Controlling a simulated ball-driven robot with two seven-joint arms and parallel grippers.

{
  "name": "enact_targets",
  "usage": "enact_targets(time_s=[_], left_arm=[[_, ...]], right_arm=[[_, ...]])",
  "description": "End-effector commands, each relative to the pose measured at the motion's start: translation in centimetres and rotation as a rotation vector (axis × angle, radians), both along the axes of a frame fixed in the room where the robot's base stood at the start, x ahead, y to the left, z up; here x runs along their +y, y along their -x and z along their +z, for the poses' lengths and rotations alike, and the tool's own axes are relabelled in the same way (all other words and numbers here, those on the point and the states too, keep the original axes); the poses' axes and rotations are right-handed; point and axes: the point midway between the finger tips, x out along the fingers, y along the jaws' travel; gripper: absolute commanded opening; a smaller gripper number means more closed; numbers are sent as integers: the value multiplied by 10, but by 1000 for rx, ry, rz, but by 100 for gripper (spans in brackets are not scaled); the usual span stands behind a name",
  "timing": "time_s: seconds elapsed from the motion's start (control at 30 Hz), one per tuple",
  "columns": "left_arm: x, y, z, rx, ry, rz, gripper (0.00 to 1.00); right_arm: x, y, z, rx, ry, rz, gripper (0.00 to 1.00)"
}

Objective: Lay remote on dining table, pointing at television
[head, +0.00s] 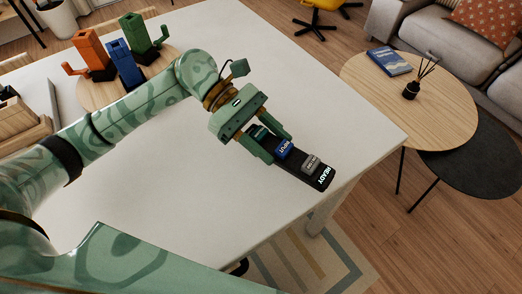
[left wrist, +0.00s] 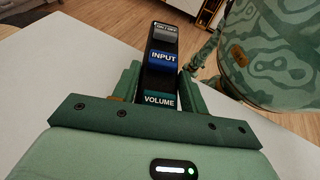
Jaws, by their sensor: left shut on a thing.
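The remote (head: 311,167) is a long dark bar with raised blue, grey and teal buttons and the word READY at its far end. My left gripper (head: 268,147) is shut on it near its teal VOLUME end. In the left wrist view the remote (left wrist: 161,72) sticks out lengthwise between the fingers, with its INPUT and ON/OFF buttons showing. The dining table (head: 190,190) is white, and the remote is over its right part near the edge. I cannot tell whether the remote touches the tabletop. No television can be made out. My right gripper is not in view.
Orange (head: 93,53), blue (head: 124,62) and green (head: 140,35) objects stand on a round wooden board at the table's back left. A round wooden coffee table (head: 440,108) with a book (head: 389,61) stands beyond the right edge. The tabletop around the remote is clear.

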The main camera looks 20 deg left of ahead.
Motion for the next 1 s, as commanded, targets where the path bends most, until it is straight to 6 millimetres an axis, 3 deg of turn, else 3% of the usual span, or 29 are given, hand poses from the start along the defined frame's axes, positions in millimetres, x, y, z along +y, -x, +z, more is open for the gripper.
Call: enact_targets(time_s=[0.1,0.33,0.5,0.93,0.97,1.0], left_arm=[[13,-8,-20,2,0,2,17],[27,-16,-39,1,0,3,17],[25,-16,-63,0,2,1,17],[26,-16,-70,-2,1,0,17],[26,-16,-71,-2,-1,1,46],[26,-16,-69,-2,0,0,57]], right_arm=[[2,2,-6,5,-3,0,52],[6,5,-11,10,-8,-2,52],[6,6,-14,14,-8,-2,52],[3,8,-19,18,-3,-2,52],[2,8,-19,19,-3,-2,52],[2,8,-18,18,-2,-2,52]])
